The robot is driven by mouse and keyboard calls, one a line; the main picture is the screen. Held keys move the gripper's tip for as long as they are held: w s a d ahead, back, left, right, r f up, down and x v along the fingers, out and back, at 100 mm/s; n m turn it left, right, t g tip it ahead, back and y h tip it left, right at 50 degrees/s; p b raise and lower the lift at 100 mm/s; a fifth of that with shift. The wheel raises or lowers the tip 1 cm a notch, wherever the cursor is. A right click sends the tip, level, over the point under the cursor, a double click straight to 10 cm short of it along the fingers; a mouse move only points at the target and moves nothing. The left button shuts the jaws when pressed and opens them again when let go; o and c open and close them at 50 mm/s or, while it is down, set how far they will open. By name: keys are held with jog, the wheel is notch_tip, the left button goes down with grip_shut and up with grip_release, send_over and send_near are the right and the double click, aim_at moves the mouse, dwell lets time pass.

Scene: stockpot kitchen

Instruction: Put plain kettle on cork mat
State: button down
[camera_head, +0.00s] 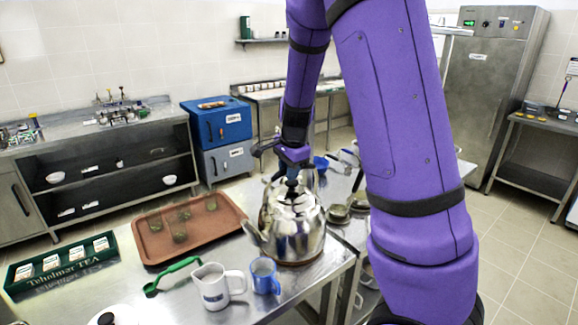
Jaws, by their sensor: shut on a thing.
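The plain kettle (295,236) is shiny steel, upright, with its spout toward the lower left. A thin brown edge of the cork mat (303,263) shows under the kettle's base; most of the mat is hidden by the kettle. I cannot tell whether the base touches the mat or hangs just above it. My gripper (292,178) is above the kettle, pointing down, and is shut on its top handle. The fingertips are partly hidden.
A brown tray (160,251) with several glasses, a green tea box (62,262), a green-handled tool (172,277), a white jug (217,287) and a blue mug (264,275) stand left and in front of the kettle. Small pots (338,213) stand close on its right.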

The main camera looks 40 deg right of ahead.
jog(key=c, duration=0.9)
grip_release()
jog(key=shift+f, duration=0.1)
jog(key=shift+c, duration=0.2)
notch_tip(320, 180, up, 11)
jog(key=s, duration=0.2)
jog(key=s+a+r+n+t, duration=0.1)
jog(key=s+a+n, duration=0.3)
jog(key=s, duration=0.4)
jog(key=s+a+r+n+t, duration=0.1)
jog(key=s+a+r+n, duration=0.2)
jog(key=s+n, duration=0.4)
jog(key=s+a+r+n+t, duration=0.1)
jog(key=s+a+r+n, duration=0.2)
jog(key=s, duration=0.7)
jog(key=a+n, duration=0.2)
jog(key=n, duration=0.1)
jog(key=shift+s, duration=0.35)
jog(key=shift+a+r, duration=0.1)
